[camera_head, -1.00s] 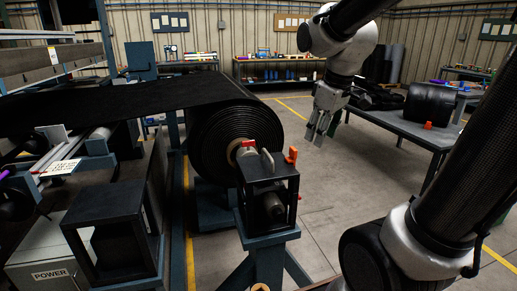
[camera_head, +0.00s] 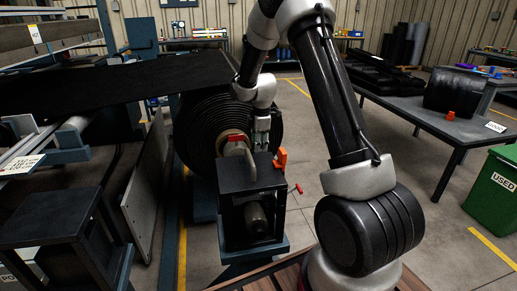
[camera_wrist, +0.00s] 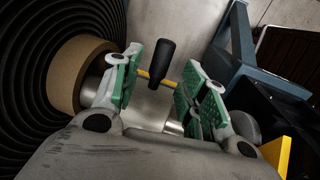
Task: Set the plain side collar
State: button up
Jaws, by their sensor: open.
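My gripper (camera_head: 262,140) is at the near end of the black belt roll (camera_head: 210,128), just behind the bearing stand (camera_head: 250,190). In the wrist view its two green-padded fingers (camera_wrist: 158,95) are open and apart. A black handle (camera_wrist: 161,63) on a thin yellow stem shows in the gap between them, with part of a grey shaft below. I cannot tell whether the fingers touch anything. The brown roll core (camera_wrist: 68,78) is left of the fingers. A red piece (camera_head: 237,138) shows by the core. I cannot clearly make out the plain side collar; the gripper body hides part of the shaft.
An orange-red latch (camera_head: 281,160) stands on the bearing stand, with a red-handled part (camera_head: 296,189) beside it. A grey table (camera_head: 415,110) with a black roll is at right. A green USED bin (camera_head: 495,195) stands in front of it. Floor between stand and table is clear.

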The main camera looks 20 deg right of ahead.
jog(key=shift+w+d+f, duration=0.1)
jog(key=shift+w+f, duration=0.1)
jog(key=shift+f, duration=0.7)
jog(key=shift+w+f, duration=0.15)
jog(key=shift+f, duration=0.75)
jog(key=shift+c, duration=0.4)
grip_shut()
